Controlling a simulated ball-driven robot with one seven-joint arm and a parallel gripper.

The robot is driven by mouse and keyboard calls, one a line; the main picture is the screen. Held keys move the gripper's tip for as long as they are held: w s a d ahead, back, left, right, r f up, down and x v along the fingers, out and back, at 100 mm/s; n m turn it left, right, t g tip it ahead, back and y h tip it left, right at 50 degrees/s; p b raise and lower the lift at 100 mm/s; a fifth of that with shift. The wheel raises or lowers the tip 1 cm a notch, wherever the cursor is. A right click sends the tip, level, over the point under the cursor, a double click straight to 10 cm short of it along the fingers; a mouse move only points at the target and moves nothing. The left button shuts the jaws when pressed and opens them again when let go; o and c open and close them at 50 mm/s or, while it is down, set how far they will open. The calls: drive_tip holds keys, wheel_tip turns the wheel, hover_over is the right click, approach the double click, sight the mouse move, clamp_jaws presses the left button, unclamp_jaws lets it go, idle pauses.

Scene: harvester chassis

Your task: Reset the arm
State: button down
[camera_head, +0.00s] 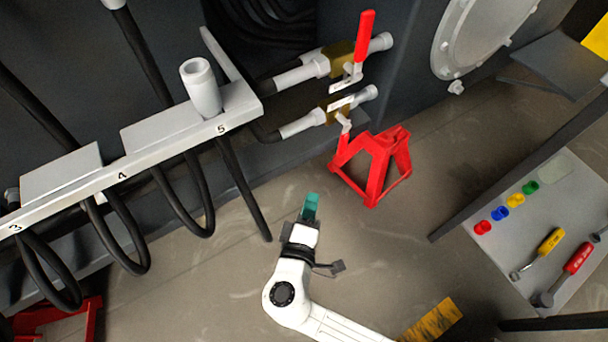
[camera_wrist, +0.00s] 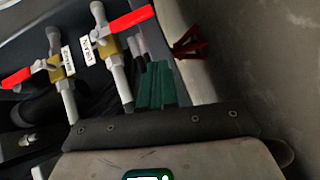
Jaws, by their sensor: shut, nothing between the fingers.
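My white arm reaches up from the bottom middle of the head view. My gripper (camera_head: 310,206) has teal fingers, which are shut with nothing between them. It is over the open floor, left of and below a red stand (camera_head: 373,168), and touches nothing that I can see. In the wrist view my green fingers (camera_wrist: 157,86) lie side by side, in front of the valve area.
Two valves with red handles (camera_head: 365,38) stick out at the upper middle. A numbered grey rail (camera_head: 150,148) with hanging black hoses is at left. A grey tray (camera_head: 565,215) with colored caps and tools is at right. Floor around my gripper is clear.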

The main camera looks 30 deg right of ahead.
drive_tip(key=s+d+f+m+g+y, duration=0.1)
drive_tip(key=s+d+m+g, duration=0.2)
drive_tip(key=d+g, duration=0.15)
drive_tip(key=s+d+f+m+g, duration=0.2)
drive_tip(key=s+d+g, duration=0.15)
drive_tip(key=d, duration=0.25)
drive_tip(key=s+m+g+y, duration=0.3)
drive_tip(key=s+y, duration=0.5)
drive_tip(key=s, duration=0.1)
wheel_tip(320, 180, up, 35)
drive_tip(key=s+y+p, duration=0.1)
drive_tip(key=y+p, duration=0.1)
drive_tip(key=p, duration=3.2)
drive_tip(key=shift+s+a+f, duration=0.15)
drive_tip(key=shift+a+f, duration=0.05)
drive_tip(key=shift+a, duration=0.15)
